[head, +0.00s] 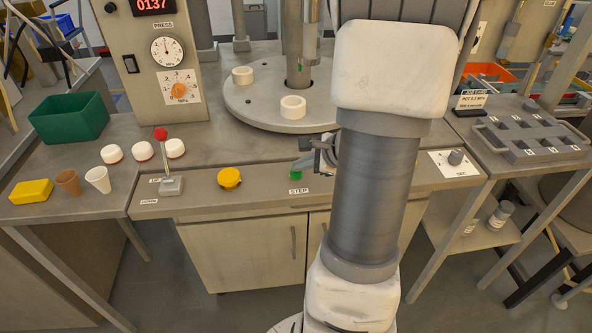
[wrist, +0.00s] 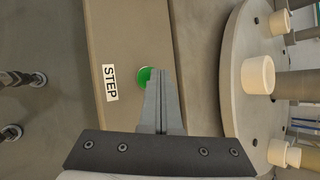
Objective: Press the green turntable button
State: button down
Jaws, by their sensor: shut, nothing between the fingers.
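The green turntable button (head: 295,175) sits on the front panel of the bench, just above a label reading STEP (head: 298,191). In the wrist view the green button (wrist: 143,75) shows partly behind the fingertips, beside the STEP label (wrist: 110,83). My gripper (wrist: 158,75) is shut and empty, its tips over the button's edge; I cannot tell whether they touch it. In the head view my gripper (head: 308,165) is beside the button, partly hidden by my arm. The round turntable (head: 250,107) stands behind, carrying white ring-shaped holders (head: 292,107).
A yellow knob (head: 229,178) and a red-topped lever (head: 162,135) stand left of the button. Farther left are white round caps (head: 143,151), a green bin (head: 70,118), a yellow block (head: 31,192) and cups (head: 98,179).

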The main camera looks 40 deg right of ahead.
aim_at(300, 174)
jog(key=shift+r, duration=0.1)
jog(key=shift+r+p, duration=0.6)
jog(key=shift+r, duration=0.2)
notch_tip(300, 174, up, 5)
jog(key=p, duration=0.4)
dwell(0.6)
